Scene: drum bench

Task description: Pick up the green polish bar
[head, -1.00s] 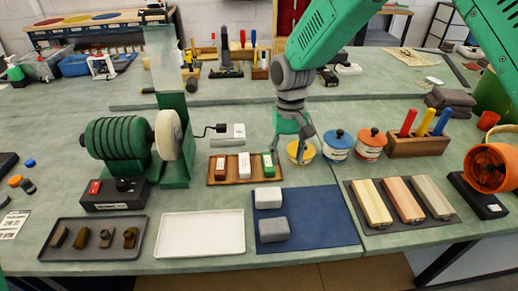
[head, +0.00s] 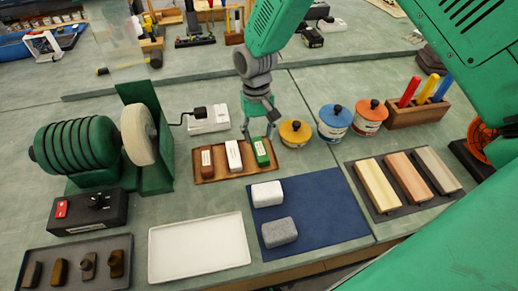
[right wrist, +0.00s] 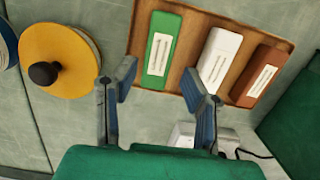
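The green polish bar (head: 261,152) stands at the right end of a wooden tray (head: 217,177), beside a white bar (head: 234,155) and a brown bar (head: 206,162). My right gripper (head: 258,134) is just behind and above the green bar in the head view. In the right wrist view the gripper (right wrist: 158,92) is open and empty, and the green bar (right wrist: 161,50) lies ahead, between the lines of its two fingers. I cannot tell the exact gap to the bar. My left gripper is not in view.
A yellow-lidded jar (head: 295,133) stands close to the right of the tray. A buffing wheel (head: 139,134) is at the left. A blue mat (head: 325,222) with two blocks and a white tray (head: 199,247) lie in front.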

